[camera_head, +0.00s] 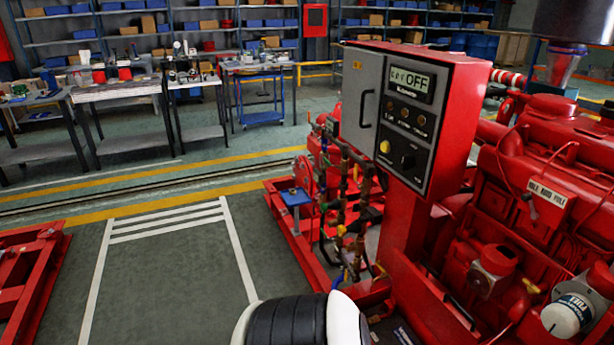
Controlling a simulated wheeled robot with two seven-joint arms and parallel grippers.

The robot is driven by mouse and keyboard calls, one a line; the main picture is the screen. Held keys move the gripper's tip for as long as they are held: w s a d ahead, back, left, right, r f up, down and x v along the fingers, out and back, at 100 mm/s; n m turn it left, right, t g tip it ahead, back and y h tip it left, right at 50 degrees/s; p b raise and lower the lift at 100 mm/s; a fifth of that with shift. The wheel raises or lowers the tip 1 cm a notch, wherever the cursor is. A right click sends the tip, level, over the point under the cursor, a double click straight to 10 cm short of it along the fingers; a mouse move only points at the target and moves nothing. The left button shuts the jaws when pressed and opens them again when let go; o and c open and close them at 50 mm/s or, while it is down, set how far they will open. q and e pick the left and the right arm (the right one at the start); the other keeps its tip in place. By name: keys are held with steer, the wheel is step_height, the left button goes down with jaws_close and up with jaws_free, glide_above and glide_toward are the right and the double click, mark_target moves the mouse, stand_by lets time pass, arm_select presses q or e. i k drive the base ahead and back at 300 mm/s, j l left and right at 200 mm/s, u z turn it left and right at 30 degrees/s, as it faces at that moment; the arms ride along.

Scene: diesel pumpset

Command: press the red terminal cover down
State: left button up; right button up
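I cannot pick out the red terminal cover for certain, because much of the pumpset is the same red. A dark block with white lettering (404,334) shows in part at the bottom edge, low on the red frame. A white and black part of my own arm stands at the bottom centre and hides what lies behind it. Neither of my grippers shows in this view, so I cannot see their fingers or any contact.
A control panel (407,115) reading OFF stands on a red post. The red engine (545,130) fills the right side. A small blue-topped stand (295,197) sits on the left of the frame. Open floor (170,270) lies left; worktables (120,92) and shelves stand behind.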

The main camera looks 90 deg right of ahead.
mark_target(389, 307)
steer(key=z, duration=2.4)
steer(key=i+l+z, duration=0.1)
steer(key=z, duration=0.3)
steer(key=i+z, duration=0.15)
steer(key=z, duration=0.25)
steer(key=i+z, duration=0.15)
steer(key=z, duration=0.25)
